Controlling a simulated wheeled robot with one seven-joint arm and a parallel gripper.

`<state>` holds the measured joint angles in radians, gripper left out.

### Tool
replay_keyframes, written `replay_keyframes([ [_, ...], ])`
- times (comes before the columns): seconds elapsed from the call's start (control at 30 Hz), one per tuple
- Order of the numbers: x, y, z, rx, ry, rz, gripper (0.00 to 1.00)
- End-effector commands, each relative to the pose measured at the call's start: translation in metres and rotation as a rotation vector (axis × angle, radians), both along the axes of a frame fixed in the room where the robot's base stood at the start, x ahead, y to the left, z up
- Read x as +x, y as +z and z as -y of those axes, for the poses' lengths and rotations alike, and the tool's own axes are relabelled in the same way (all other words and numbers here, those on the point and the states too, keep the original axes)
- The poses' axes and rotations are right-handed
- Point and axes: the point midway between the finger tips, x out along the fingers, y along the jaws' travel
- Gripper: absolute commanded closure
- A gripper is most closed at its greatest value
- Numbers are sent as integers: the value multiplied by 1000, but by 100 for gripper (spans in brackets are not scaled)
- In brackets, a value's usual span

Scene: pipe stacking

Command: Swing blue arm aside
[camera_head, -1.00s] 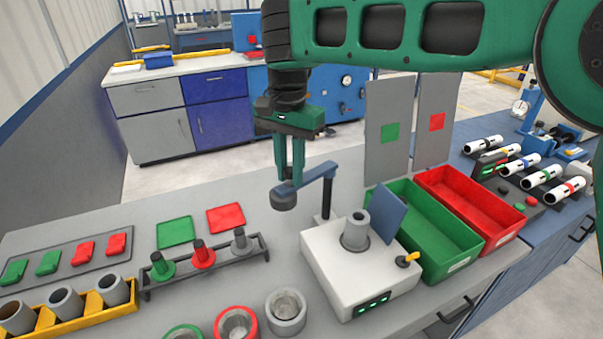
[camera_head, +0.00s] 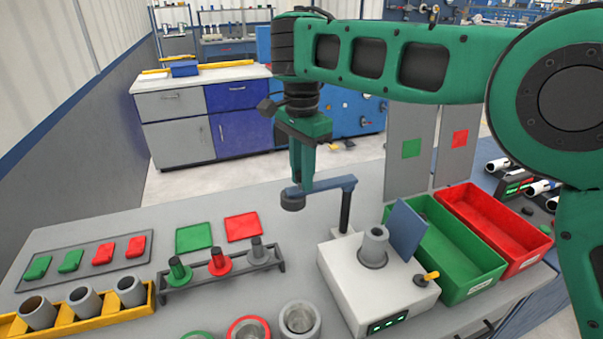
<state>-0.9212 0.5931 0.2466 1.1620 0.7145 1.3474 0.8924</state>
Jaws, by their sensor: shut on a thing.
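The blue arm (camera_head: 330,185) reaches left from the top of a dark post (camera_head: 345,212) at the back of a white box (camera_head: 345,262). A dark round pad (camera_head: 293,201) hangs under its free end. My gripper (camera_head: 300,182) points down and is shut on the blue arm near that free end. The arm's end stands out to the left, clear of the box, over the grey bench. A grey pipe (camera_head: 375,245) stands upright on the box with nothing above it. The fingertips are small in view, so the exact contact is hard to make out.
A blue tilted plate (camera_head: 407,229) and a yellow-tipped lever (camera_head: 427,278) are on the box. A green bin (camera_head: 478,280) and a red bin (camera_head: 520,262) stand to the right. A rack with several plugs (camera_head: 220,275) and a yellow pipe tray (camera_head: 80,318) are at left.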

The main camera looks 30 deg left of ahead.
Motion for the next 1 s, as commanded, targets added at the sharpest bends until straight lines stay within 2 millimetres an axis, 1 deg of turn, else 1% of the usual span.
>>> replay_keyframes([
  [0.03, 6, 4, -1, 12, -4, 15, 100],
  [0.1, 6, 4, -1, 12, -4, 15, 100],
  [0.13, 6, 4, -1, 12, -4, 15, 72],
  [0.17, 6, 4, -1, 12, -4, 14, 65],
  [0.2, 5, 4, -1, 11, -3, 13, 60],
  [0.47, 3, 2, -1, 7, -1, 8, 60],
  [0.57, 3, 6, -1, 7, -1, 8, 60],
  [0.67, 3, 17, -1, 8, -1, 9, 60],
  [1.0, 4, 77, -2, 10, 1, 9, 60],
])
